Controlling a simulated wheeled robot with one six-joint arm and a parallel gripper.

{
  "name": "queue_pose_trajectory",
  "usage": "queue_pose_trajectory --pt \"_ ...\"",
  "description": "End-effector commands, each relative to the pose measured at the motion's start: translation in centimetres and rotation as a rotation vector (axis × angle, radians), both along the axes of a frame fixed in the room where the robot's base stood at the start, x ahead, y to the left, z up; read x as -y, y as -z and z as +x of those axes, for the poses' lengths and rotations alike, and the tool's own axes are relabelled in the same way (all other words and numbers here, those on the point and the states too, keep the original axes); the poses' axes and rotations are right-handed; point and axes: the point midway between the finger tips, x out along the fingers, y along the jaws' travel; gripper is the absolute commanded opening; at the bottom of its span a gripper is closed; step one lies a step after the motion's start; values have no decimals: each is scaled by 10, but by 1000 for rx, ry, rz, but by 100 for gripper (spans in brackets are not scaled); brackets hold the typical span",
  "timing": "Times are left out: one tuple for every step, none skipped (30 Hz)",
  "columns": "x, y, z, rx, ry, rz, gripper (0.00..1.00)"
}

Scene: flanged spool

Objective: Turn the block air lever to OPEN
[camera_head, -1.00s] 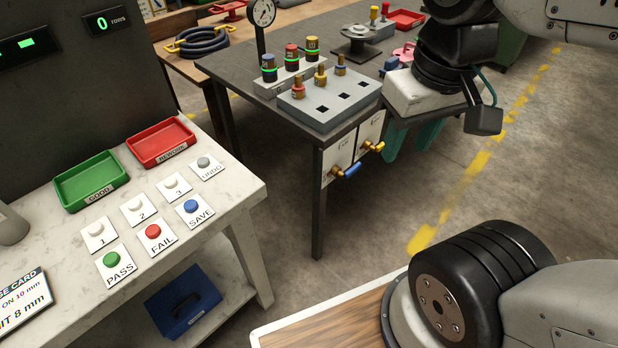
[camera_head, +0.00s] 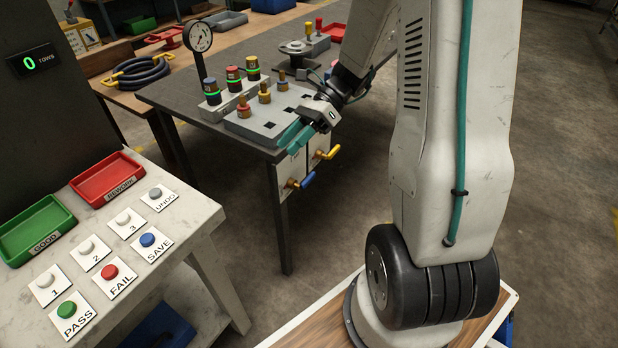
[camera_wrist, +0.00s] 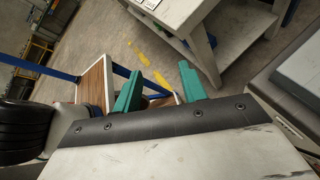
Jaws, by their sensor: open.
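Two brass air valves sit on white label plates on the end face of the dark workbench. One has a blue lever (camera_head: 308,180), the other a yellow lever (camera_head: 332,152). Both levers stick out to the upper right. The plate lettering is too small to read, so I cannot tell which is the block air lever. My gripper (camera_head: 289,140) has teal fingers, open and empty, by the bench corner above the valves. It looks apart from both levers. In the wrist view my open fingers (camera_wrist: 160,90) have floor between them, and no lever shows.
The grey block (camera_head: 262,122) with brass-based plugs is on the bench close behind my fingers. A pressure gauge (camera_head: 198,37) stands behind it. A pale table with buttons and a red tray (camera_head: 106,178) is at left. Floor in front of the valves is clear.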

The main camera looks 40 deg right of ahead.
Motion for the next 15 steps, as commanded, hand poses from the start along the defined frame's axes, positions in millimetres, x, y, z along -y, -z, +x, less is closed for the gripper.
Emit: queue_pose_trajectory --pt "14 20 9 -83 98 61 42" --pt "22 29 15 -127 155 95 42" --pt "32 43 21 -188 230 143 42" --pt "41 53 26 -234 286 180 42" --pt "49 64 30 -281 339 218 42" --pt "60 79 35 -339 412 269 42" --pt "69 91 38 -384 466 308 42" --pt "77 103 40 -430 518 350 42" --pt "89 120 43 -489 587 405 42" --pt "97 132 44 -533 637 447 42" --pt "106 145 44 -575 685 489 42" --pt "116 162 44 -630 744 545 42" --pt "123 174 44 -668 787 587 42" --pt "130 185 43 -703 827 625 42" --pt "138 200 41 -748 874 674 42"
